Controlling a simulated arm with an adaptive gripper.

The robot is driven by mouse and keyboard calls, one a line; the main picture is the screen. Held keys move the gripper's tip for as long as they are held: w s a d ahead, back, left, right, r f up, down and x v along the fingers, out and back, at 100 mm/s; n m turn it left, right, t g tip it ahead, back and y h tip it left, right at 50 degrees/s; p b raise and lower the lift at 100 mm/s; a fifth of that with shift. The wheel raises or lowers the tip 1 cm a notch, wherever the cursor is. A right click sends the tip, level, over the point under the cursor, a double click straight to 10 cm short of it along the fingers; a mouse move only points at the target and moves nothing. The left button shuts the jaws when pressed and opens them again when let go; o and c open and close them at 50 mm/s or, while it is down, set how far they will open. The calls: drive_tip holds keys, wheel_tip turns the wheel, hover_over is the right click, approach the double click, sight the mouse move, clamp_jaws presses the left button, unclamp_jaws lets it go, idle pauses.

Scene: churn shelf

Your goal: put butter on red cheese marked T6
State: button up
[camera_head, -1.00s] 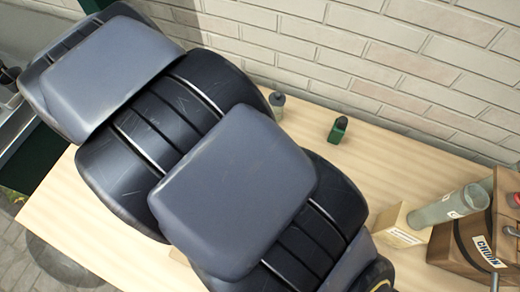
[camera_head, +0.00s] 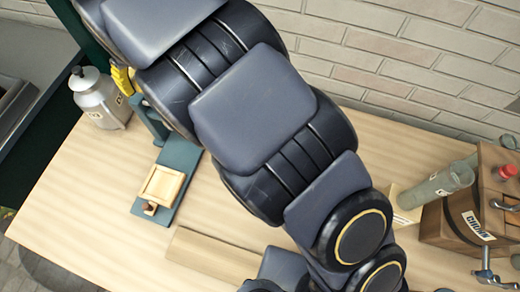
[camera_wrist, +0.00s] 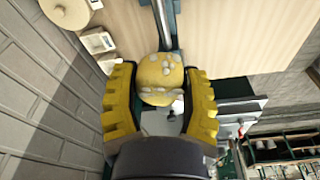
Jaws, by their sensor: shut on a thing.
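My gripper (camera_wrist: 160,108) has ridged yellow fingers, shut on a rounded yellow lump with pale patches, which looks like the butter (camera_wrist: 160,72). In the head view, a small yellow part of my gripper (camera_head: 122,79) shows beside a grey metal can, and my arm hides most of the rest. A second pale yellow, rounded thing (camera_wrist: 66,12) is at the top left of the wrist view; I cannot tell what it is. I see no red cheese and no T6 mark in either view.
A grey metal can (camera_head: 98,100) stands at the table's left. Beside it is a teal stand (camera_head: 180,158) with a square wooden frame (camera_head: 162,186). A board (camera_head: 213,252) lies at the front. A wooden churn box (camera_head: 462,222) and grey cylinder (camera_head: 440,186) are right. The table's left front is clear.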

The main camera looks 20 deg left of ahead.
drive_tip(key=w+d+f+n, duration=0.1)
drive_tip(key=w+d+f, duration=0.15)
drive_tip(key=d, duration=0.45)
drive_tip(key=w+d+f, duration=0.2)
drive_tip(key=d+f, duration=0.1)
drive_tip(key=d, duration=0.3)
drive_tip(key=w+d+f+n, duration=0.1)
drive_tip(key=w+d+f, duration=0.1)
drive_tip(key=d, duration=0.5)
drive_tip(key=shift+n, duration=0.8)
drive_tip(key=s+d+f, duration=0.1)
drive_tip(key=d, duration=0.2)
drive_tip(key=s+d+f, duration=0.1)
drive_tip(key=d+f, duration=0.1)
drive_tip(key=d, duration=0.1)
drive_tip(key=s+d+f, duration=0.1)
drive_tip(key=d, duration=0.2)
drive_tip(key=shift+s+f, duration=0.2)
drive_tip(key=shift+s, duration=0.1)
drive_tip(key=shift+f, duration=3.65)
drive_tip(key=shift+f, duration=0.15)
drive_tip(key=o, duration=1.1)
drive_tip(key=shift+c, duration=0.2)
